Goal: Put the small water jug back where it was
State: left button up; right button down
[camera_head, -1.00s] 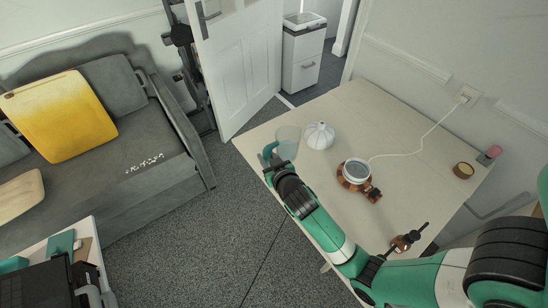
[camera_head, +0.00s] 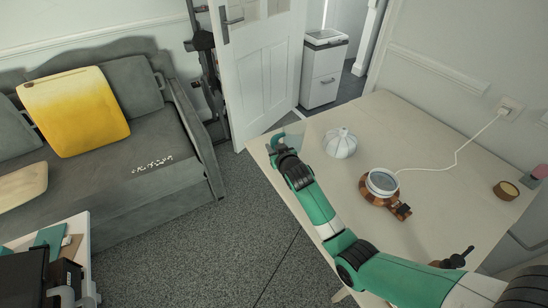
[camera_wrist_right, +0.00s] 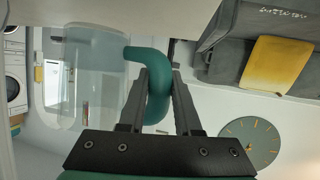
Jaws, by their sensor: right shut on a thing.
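The small water jug, a clear body (camera_wrist_right: 95,75) with a thick teal handle (camera_wrist_right: 158,85), fills the left of the right wrist view, where it appears upside down. My right gripper (camera_wrist_right: 158,95) is shut on the teal handle. In the head view, the gripper (camera_head: 281,146) and the jug (camera_head: 296,131) are at the table's far left corner, the jug partly hidden behind the gripper. I cannot tell whether its base touches the table. My left gripper is not in view.
A white ribbed pot (camera_head: 341,143) stands right of the jug on the pale table (camera_head: 440,130). A white-topped round device (camera_head: 382,182) on a brown base has a cord to the wall socket. A small brown tin (camera_head: 506,190) sits far right. The back middle of the table is clear.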

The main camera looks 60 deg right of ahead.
jog(key=shift+w+d+f+b, duration=0.15)
jog(key=shift+f+b, duration=0.9)
jog(key=shift+f, duration=0.7)
jog(key=shift+f, duration=0.2)
jog(key=c, duration=0.6)
grip_release()
jog(key=shift+r, duration=0.1)
